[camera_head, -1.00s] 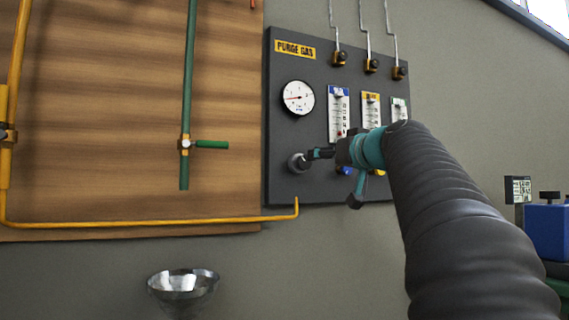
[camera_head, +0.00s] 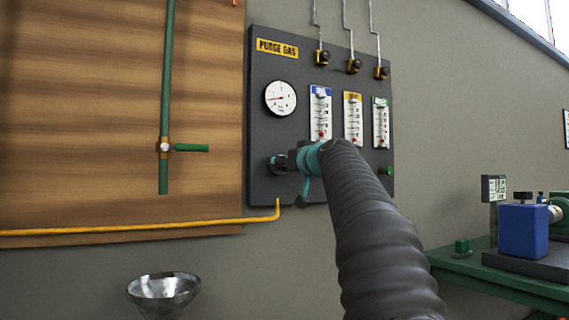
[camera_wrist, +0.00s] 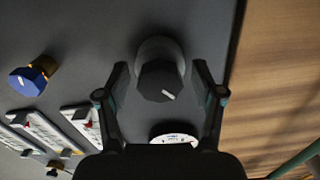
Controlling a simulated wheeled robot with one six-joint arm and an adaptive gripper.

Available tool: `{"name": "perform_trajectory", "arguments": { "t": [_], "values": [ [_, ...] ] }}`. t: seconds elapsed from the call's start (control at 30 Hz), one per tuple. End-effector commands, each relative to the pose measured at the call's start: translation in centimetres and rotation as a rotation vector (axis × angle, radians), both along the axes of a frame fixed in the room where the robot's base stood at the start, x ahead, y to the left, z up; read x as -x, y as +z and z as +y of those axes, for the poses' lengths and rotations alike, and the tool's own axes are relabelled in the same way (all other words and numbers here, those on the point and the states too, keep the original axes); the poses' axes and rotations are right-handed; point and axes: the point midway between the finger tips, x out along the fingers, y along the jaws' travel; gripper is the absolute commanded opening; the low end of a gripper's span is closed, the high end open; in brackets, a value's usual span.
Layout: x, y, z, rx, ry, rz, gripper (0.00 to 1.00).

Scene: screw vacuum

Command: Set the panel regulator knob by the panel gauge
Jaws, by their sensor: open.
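The regulator knob (camera_wrist: 160,82) is dark with a white mark on its face. In the wrist view it sits between the two fingers of my gripper (camera_wrist: 160,68), which is open with a gap on each side. In the head view my gripper (camera_head: 285,163) is at the panel's lower left and mostly hides the knob (camera_head: 272,165). The round white panel gauge (camera_head: 281,98) is above it; its red needle points left and slightly down, and its numbers are too small to read. In the wrist view the gauge (camera_wrist: 174,132) is partly hidden by my gripper.
The dark purge gas panel (camera_head: 259,135) carries several flow meters, such as the blue-topped one (camera_head: 320,112). A blue knob (camera_wrist: 34,75) is left in the wrist view. A green bench (camera_head: 490,280) stands right.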

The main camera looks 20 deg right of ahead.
Motion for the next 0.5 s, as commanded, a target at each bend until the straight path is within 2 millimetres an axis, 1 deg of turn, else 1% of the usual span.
{"name": "perform_trajectory", "arguments": {
  "t": [0.07, 0.1, 0.17, 0.2, 0.27, 0.3, 0.33, 0.5],
  "values": [
    [0.00, -0.02, 0.00, 0.000, 0.000, 0.000, 0.67],
    [0.01, -0.02, 0.00, 0.000, 0.000, 0.000, 0.65],
    [0.01, -0.02, 0.00, 0.000, 0.000, 0.000, 0.50],
    [0.01, -0.02, 0.00, 0.000, 0.000, 0.000, 0.40],
    [0.01, -0.02, 0.00, 0.000, 0.000, 0.000, 0.25],
    [0.01, -0.02, 0.00, 0.000, 0.000, 0.000, 0.15],
    [0.01, -0.02, 0.01, 0.000, 0.000, 0.000, 0.07],
    [0.01, -0.01, 0.01, -0.003, 0.000, 0.000, 0.06]
  ]
}}
